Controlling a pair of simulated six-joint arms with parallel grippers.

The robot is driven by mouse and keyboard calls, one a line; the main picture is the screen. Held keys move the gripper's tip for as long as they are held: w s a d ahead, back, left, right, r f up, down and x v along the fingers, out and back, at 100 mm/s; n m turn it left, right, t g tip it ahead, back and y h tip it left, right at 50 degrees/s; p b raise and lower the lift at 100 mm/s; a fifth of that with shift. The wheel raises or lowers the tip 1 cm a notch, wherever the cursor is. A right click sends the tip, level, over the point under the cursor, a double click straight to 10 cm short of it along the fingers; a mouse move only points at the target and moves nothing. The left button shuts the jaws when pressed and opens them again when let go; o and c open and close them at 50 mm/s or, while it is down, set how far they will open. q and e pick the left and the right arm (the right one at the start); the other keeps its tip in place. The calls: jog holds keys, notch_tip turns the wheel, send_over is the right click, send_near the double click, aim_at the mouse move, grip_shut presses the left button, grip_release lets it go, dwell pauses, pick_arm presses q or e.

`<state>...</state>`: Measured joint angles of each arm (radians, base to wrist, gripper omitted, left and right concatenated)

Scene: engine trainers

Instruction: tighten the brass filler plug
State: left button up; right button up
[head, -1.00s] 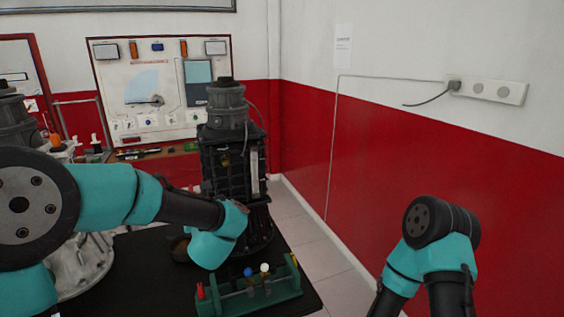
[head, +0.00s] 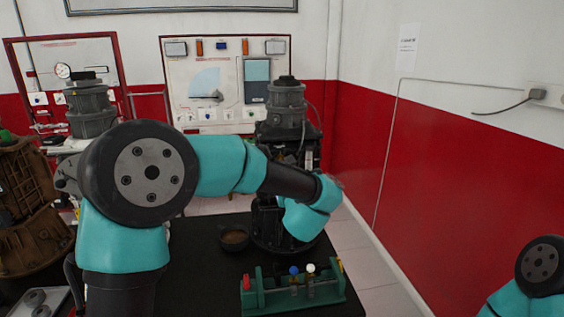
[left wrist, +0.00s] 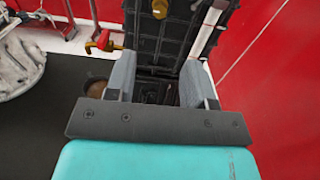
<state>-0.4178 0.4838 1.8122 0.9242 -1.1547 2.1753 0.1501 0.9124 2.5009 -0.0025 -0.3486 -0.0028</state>
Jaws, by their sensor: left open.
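A round brass plug (left wrist: 160,8) sits on the face of the dark ribbed engine unit at the top edge of the left wrist view. In the head view the dark engine unit (head: 286,97) stands upright on the black mat, and my arm covers much of it and the plug. My left gripper (left wrist: 158,80) is open and empty. Its two grey fingers point at the lower part of the unit, with the plug ahead of them and apart from them. In the head view its fingers are hidden by my wrist. My right gripper is out of view.
A green rack (head: 322,292) with coloured-top pieces stands on the mat (head: 196,262). A brown-filled bowl (head: 233,238) is beside the unit. A brass tap with a red handle (left wrist: 104,41) is left of the unit. A red-and-white wall (head: 455,180) bounds the right.

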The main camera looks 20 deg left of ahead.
pick_arm(q)
jog(key=x, duration=1.5)
jog(key=shift+c, duration=0.4)
grip_shut()
